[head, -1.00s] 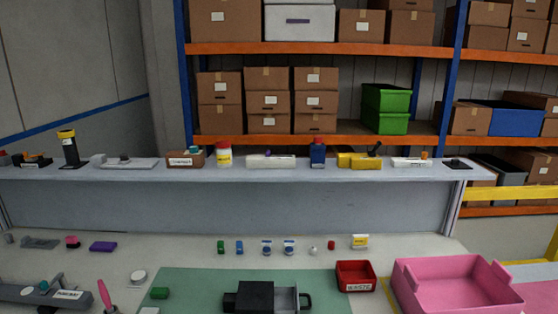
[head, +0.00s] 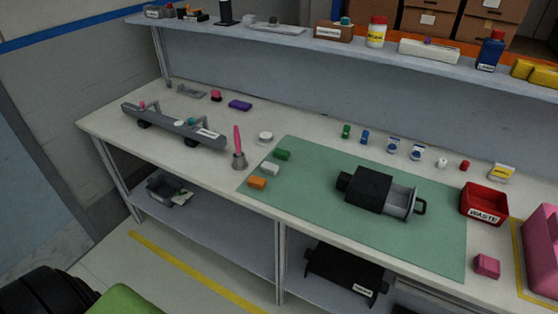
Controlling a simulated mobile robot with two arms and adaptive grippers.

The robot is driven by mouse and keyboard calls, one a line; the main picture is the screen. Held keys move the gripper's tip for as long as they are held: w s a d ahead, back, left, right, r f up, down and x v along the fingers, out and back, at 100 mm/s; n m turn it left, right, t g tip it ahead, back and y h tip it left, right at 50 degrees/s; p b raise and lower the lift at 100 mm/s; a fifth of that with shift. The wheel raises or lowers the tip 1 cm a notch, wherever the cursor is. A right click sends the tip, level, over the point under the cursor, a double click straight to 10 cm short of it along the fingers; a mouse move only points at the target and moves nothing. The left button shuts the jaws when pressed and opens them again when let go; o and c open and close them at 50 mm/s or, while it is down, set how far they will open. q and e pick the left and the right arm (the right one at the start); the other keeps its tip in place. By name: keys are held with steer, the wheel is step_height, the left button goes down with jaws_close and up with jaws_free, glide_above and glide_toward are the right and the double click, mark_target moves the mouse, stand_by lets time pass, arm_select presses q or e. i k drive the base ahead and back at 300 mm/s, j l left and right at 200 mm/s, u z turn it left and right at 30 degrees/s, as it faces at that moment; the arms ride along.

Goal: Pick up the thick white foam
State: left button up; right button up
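A small white block (head: 270,169), which looks like the white foam, lies on the left part of the green mat (head: 430,246). It lies between a green block (head: 282,154) and an orange block (head: 257,183). Its thickness is hard to judge at this size. Neither of my grippers is in view.
A black device (head: 368,188) with an open grey drawer sits mid-mat. A pink-handled brush in a holder (head: 239,160) stands left of the mat. The red waste box (head: 484,204) and a pink block (head: 487,265) are at right. A grey rail (head: 168,126) lies at left.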

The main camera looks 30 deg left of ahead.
mark_target(267, 167)
steer(key=i+l+u, duration=0.25)
steer(key=l+u, duration=0.25)
steer(key=l, duration=0.15)
steer(key=i+l+u, duration=0.25)
steer(key=l+u, duration=0.25)
steer(key=l, duration=0.2)
